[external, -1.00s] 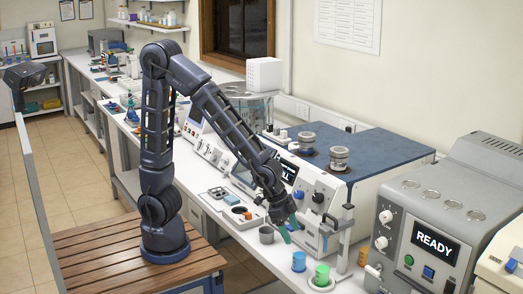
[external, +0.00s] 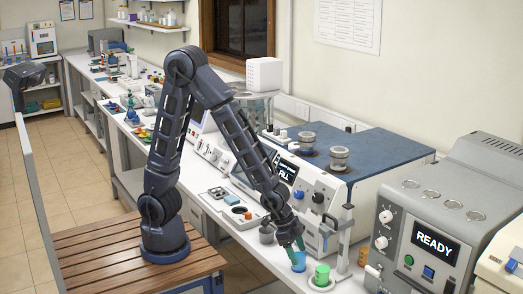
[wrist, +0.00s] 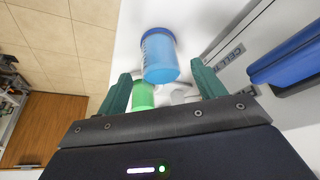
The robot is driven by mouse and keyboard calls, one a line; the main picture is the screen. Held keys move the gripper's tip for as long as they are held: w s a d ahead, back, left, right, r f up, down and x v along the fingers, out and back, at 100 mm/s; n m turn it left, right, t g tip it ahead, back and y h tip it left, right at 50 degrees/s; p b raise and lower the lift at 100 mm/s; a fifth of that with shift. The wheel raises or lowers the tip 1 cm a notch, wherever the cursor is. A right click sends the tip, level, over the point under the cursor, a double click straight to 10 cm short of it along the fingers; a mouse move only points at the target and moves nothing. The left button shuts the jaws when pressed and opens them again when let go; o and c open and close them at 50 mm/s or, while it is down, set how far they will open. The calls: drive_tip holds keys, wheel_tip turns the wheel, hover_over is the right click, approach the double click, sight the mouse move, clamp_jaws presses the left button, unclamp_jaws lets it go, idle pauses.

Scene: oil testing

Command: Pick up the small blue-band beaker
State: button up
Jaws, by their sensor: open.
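The small blue-band beaker (external: 299,262) stands on the white bench, just below my gripper in the external view. In the wrist view the blue-band beaker (wrist: 159,56) is translucent blue with a darker blue band at its rim. It lies ahead of and between the two green fingers. My gripper (external: 296,243) is open and empty, close above the beaker. In the wrist view my gripper (wrist: 160,80) has its fingers apart, one on each side of the beaker's lower part; I cannot tell whether either touches it.
A green beaker (external: 322,274) stands on a white round dish close to the right; it shows in the wrist view (wrist: 142,97). A grey cup (external: 267,234) is to the left. A metal stand (external: 345,240) and the instrument (external: 317,200) rise behind. An orange-brown cup (external: 363,257) stands farther right.

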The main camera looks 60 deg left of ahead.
sight(305, 269)
drive_tip(key=shift+x, duration=2.25)
drive_tip(key=shift+w, duration=0.1)
drive_tip(key=shift+c, duration=0.4)
drive_tip(key=c, duration=1.1)
